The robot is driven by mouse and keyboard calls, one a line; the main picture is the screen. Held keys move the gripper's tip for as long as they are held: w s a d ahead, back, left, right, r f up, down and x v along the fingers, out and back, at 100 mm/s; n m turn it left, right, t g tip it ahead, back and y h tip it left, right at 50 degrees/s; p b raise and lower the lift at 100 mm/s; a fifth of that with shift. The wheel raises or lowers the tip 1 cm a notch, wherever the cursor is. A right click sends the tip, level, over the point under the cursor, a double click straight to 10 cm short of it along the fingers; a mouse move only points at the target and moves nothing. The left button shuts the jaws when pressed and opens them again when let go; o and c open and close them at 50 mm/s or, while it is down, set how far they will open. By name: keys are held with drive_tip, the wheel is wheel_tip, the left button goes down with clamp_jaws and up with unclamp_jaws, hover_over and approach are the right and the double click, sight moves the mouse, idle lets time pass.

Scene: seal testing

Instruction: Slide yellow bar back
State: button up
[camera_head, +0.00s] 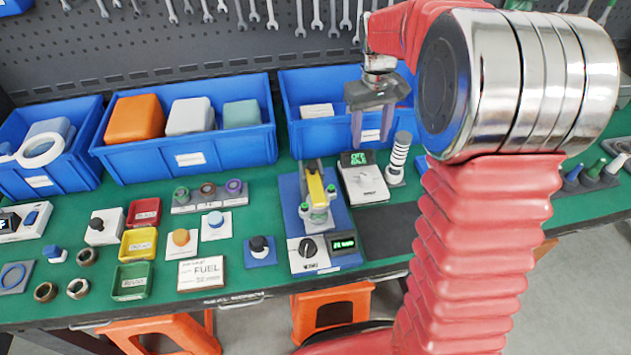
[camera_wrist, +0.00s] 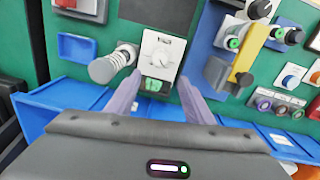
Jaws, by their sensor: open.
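The yellow bar (camera_head: 316,187) lies along the top of a blue test fixture (camera_head: 338,222) near the middle of the bench, with green-topped grey fittings at its near end. In the wrist view, the yellow bar (camera_wrist: 241,65) is to the right of my gripper. My gripper (camera_head: 371,128) is open and empty. It hangs to the right of and behind the fixture, in front of the right blue bin, apart from the bar. In the wrist view, my gripper (camera_wrist: 159,82) has its two fingers spread in front of a white device with a green display.
The white device (camera_head: 364,184) and a coiled white-grey post (camera_head: 399,160) stand right of the fixture. Blue bins (camera_head: 190,157) line the back. Small trays, knobs and a FUEL block (camera_head: 202,272) fill the left. A dark mat (camera_head: 385,232) right of the fixture looks clear.

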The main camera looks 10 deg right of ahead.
drive_tip(key=shift+c, duration=0.6)
drive_tip(key=shift+r, duration=0.1)
drive_tip(key=shift+c, duration=0.4)
drive_tip(key=s+a+r+t, duration=0.1)
drive_tip(key=s+a+r, duration=0.25)
drive_tip(key=s, duration=0.25)
drive_tip(key=s+a+r+t, duration=0.2)
drive_tip(key=s+r, duration=0.3)
drive_tip(key=s, duration=0.2)
drive_tip(key=s+a+t, duration=0.1)
drive_tip(key=s+a, duration=0.1)
drive_tip(key=s, duration=0.4)
drive_tip(key=s+a+f+m+t, duration=0.1)
drive_tip(key=s+a, duration=0.1)
drive_tip(key=s, duration=0.5)
drive_tip(key=shift+a+f+t+y, duration=0.2)
drive_tip(key=shift+f+t+y, duration=0.1)
drive_tip(key=shift+c, duration=1.1)
